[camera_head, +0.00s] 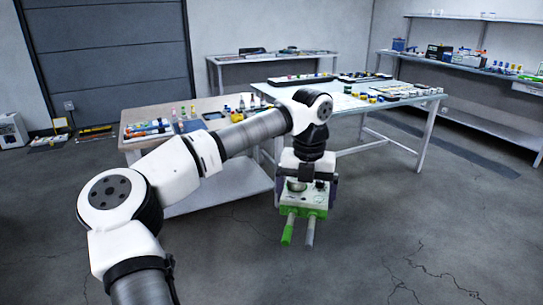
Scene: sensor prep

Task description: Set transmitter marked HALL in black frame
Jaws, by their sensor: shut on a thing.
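My gripper (306,188) points down in the open space in front of the tables, shut on a green and white transmitter (302,210). Two stubby rods hang from the transmitter, one green and one grey. Any marking on it, such as HALL, is too small to read. On the white table at the back lie dark-edged trays, one toward the left (300,80) and one at the far side (365,77). I cannot tell which of them, if any, is the black frame.
The white table (345,104) also holds several small yellow and dark parts. A tan table (150,112) with bottles and tools stands left, partly behind my arm. Shelving (470,68) lines the right wall. The floor at the front right is clear.

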